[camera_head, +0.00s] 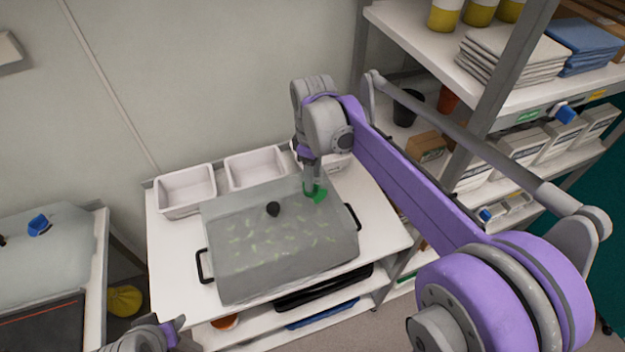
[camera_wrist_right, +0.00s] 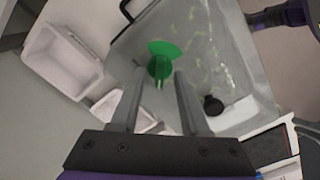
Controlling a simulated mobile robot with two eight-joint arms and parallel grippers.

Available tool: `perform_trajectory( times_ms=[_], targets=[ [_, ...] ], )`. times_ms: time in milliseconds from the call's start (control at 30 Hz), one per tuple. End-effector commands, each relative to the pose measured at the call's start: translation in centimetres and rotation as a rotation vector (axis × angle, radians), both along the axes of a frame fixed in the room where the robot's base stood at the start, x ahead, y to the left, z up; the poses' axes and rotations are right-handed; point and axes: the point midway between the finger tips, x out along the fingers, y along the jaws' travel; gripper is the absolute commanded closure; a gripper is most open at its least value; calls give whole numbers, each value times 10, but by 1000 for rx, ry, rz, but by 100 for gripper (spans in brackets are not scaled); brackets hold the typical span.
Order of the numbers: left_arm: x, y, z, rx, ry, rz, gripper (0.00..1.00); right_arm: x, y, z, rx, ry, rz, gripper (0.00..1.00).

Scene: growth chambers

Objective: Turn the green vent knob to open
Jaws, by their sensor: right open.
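The green vent knob (camera_head: 318,195) is on the lid of a clear growth chamber (camera_head: 235,275), near its far right corner. My right gripper (camera_head: 311,184) points down at the knob from above. It is open, and its fingertips (camera_wrist_right: 158,82) lie on either side of the knob's fin; I cannot tell whether they touch it. Part of my left arm's end (camera_head: 150,335) shows at the bottom left; its fingers are not clear.
The chamber has a black lid knob (camera_head: 273,209) and black side handles (camera_head: 204,266). White bins (camera_head: 186,188) stand behind it on the white bench (camera_head: 172,270). A loaded shelf rack (camera_head: 535,95) stands at the right. Another bench with a blue knob (camera_head: 39,224) is at the left.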

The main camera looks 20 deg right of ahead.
Motion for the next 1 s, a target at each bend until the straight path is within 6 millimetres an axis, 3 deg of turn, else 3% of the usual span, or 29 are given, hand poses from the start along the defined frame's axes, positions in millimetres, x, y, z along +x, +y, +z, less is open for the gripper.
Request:
perform_trajectory(
  times_ms=[200,500,767,1000],
  targets=[
    [-1,0,-2,0,1,0,54,0,0,-20,0,0,0,54],
    [-1,0,-2,0,1,0,54,0,0,-21,0,0,0,54],
    [-1,0,-2,0,1,0,54,0,0,-21,0,0,-1,100],
    [-1,0,-2,0,1,0,54,0,0,-21,0,0,-1,100]
  ],
)
